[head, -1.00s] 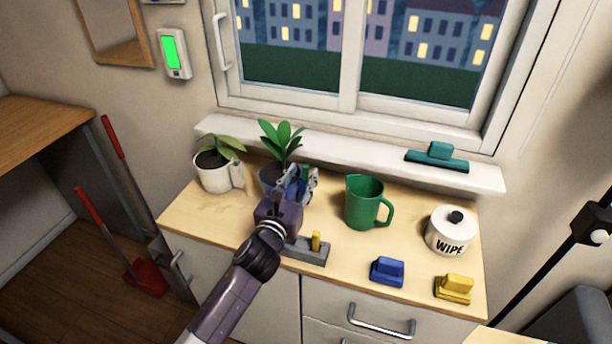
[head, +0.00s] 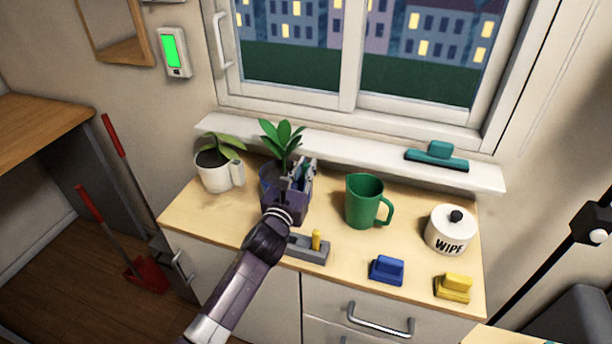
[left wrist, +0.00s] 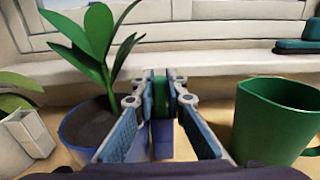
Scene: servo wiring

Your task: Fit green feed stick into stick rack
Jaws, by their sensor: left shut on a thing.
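My left gripper (head: 304,171) is over the counter at the blue pot's right side. In the left wrist view its fingertips (left wrist: 160,92) are shut on the green feed stick (left wrist: 161,96), which looks upright. A blue upright block (left wrist: 162,138) shows directly below the stick; I cannot tell whether the stick sits in it. The grey stick rack (head: 308,254) lies near the counter's front edge, below and right of the gripper. A yellow stick (head: 316,239) stands in it, and my arm hides its left part. My right gripper is not in view.
The blue pot (left wrist: 78,135) with a leafy plant stands close left of the gripper. A white pot (head: 212,178) is farther left. A green jug (head: 362,203) stands right. A wipe tub (head: 449,232), blue block (head: 387,270) and yellow block (head: 453,288) are farther right.

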